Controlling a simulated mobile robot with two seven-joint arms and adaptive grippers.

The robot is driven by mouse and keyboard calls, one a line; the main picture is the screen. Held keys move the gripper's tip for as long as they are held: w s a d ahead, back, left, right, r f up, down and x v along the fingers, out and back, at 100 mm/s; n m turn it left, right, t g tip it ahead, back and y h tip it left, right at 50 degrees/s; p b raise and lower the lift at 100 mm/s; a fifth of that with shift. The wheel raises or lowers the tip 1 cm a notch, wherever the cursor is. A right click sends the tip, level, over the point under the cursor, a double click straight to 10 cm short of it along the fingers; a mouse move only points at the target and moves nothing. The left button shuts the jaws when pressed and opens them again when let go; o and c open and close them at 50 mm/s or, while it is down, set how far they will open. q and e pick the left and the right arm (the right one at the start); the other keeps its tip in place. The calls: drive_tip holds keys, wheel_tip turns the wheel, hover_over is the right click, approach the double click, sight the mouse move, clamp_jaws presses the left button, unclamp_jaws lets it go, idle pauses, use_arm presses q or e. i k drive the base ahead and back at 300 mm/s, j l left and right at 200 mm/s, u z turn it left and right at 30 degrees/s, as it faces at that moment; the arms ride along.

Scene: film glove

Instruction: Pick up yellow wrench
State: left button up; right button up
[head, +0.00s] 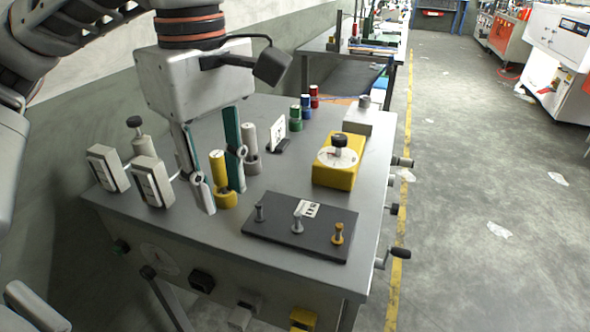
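A yellow upright cylinder with a yellow collar (219,168) stands on the grey bench top; it is the only yellow tool-like thing near my gripper, and I cannot tell for sure that it is the wrench. My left gripper (221,192) comes down from above with its two fingers apart. One finger is left of the yellow cylinder and the other is right of it. The cylinder shows in the gap, and I see no clear contact.
A grey cylinder (249,140) stands just behind the right finger. Two white boxes (152,181) are at the left. A dark plate with several pegs (300,226) lies in front, and a yellow box with a dial (338,163) stands at the right. Coloured spools (306,107) stand at the back.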

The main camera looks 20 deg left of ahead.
sight(216, 157)
drive_tip(key=j+z, duration=0.25)
drive_tip(key=z, duration=0.2)
drive_tip(key=j+z, duration=0.25)
drive_tip(key=z, duration=0.2)
drive_tip(key=k+j, duration=0.1)
drive_tip(key=j, duration=0.45)
drive_tip(key=k+j, duration=0.1)
drive_tip(key=j, duration=0.4)
